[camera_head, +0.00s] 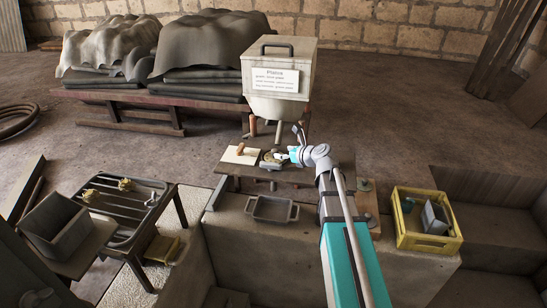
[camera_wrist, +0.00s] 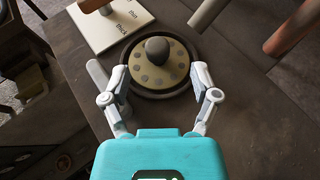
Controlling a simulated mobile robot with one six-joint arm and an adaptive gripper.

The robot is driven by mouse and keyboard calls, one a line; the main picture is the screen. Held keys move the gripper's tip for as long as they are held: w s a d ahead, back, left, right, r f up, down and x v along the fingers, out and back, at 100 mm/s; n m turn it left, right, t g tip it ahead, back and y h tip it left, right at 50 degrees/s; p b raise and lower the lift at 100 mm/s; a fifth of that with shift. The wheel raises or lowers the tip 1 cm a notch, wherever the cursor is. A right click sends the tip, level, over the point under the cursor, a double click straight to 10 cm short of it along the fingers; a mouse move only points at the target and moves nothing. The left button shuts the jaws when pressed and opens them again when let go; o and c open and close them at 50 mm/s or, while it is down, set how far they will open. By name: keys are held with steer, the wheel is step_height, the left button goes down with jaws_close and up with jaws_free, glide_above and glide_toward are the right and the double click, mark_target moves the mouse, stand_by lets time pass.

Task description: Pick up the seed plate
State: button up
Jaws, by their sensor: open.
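The seed plate (camera_wrist: 157,70) is a round beige disc with a ring of dark spots and a dark knob at its centre. It sits in a dark round rim on the bench in the wrist view. In the head view the plate (camera_head: 269,158) is small, just left of my gripper (camera_head: 284,156). In the wrist view my gripper (camera_wrist: 158,74) is open, with one finger on each side of the plate's near part. Nothing is held between the fingers. I cannot tell whether the fingertips touch the rim.
A pale board (camera_head: 238,154) with writing lies beside the plate. A labelled hopper (camera_head: 279,70) stands on legs behind it. A metal tray (camera_head: 271,209) is in front, a yellow crate (camera_head: 428,220) to the right, and a slatted table (camera_head: 125,205) to the left.

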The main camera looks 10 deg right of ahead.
mark_target(275, 150)
steer(key=shift+b+x, duration=1.05)
steer(key=shift+x, duration=1.6)
steer(key=shift+s, duration=0.1)
jaws_close()
